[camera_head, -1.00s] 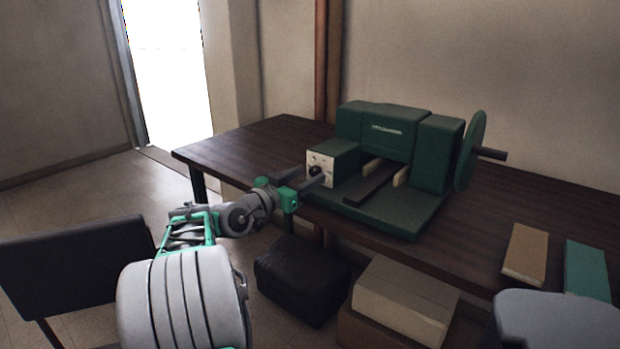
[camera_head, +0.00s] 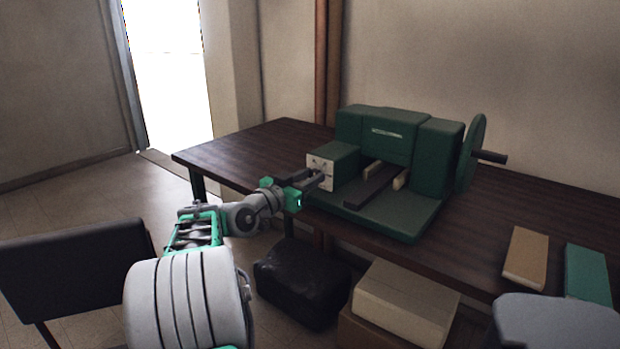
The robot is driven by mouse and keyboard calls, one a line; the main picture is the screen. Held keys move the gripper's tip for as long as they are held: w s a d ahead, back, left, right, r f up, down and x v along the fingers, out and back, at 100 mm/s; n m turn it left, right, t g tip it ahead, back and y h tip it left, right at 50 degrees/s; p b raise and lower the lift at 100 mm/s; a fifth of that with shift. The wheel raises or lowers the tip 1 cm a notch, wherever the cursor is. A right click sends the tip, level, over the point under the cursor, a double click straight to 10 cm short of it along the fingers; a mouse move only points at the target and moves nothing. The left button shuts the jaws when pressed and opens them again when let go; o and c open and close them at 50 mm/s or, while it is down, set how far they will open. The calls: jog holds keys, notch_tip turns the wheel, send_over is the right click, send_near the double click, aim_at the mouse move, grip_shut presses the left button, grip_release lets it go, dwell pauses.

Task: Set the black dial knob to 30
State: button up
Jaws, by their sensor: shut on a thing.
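A dark green machine (camera_head: 400,215) stands on the table, with a pale dial plate (camera_head: 314,163) on the front of its small left box. My gripper (camera_head: 318,180) reaches up to this plate from the lower left, its fingers at the plate. It is shut on the black dial knob, which is small and mostly hidden between the fingers. The dial's numbers are too small to read, so the setting cannot be told.
The dark wooden table (camera_head: 250,145) has free room left of the machine. A tan block (camera_head: 525,257) and a green block (camera_head: 587,272) lie at its right. A black chair (camera_head: 75,265) stands at left. A black bundle (camera_head: 300,280) and a pale box (camera_head: 405,300) are below the table.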

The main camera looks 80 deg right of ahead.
grip_shut()
jog(key=n+p, duration=0.3)
jog(key=n, duration=0.2)
jog(key=shift+r+n, duration=0.15)
jog(key=shift+n, duration=0.15)
jog(key=n+p, duration=0.3)
jog(key=n, duration=0.1)
jog(key=shift+w, duration=0.1)
jog(key=shift+f+n+p, duration=0.2)
jog(key=shift+n+p, duration=0.7)
jog(key=shift+n, duration=0.2)
jog(key=o, duration=1.1)
grip_release()
jog(key=v, duration=0.7)
jog(key=shift+w+a, duration=0.2)
jog(key=shift+a, duration=0.15)
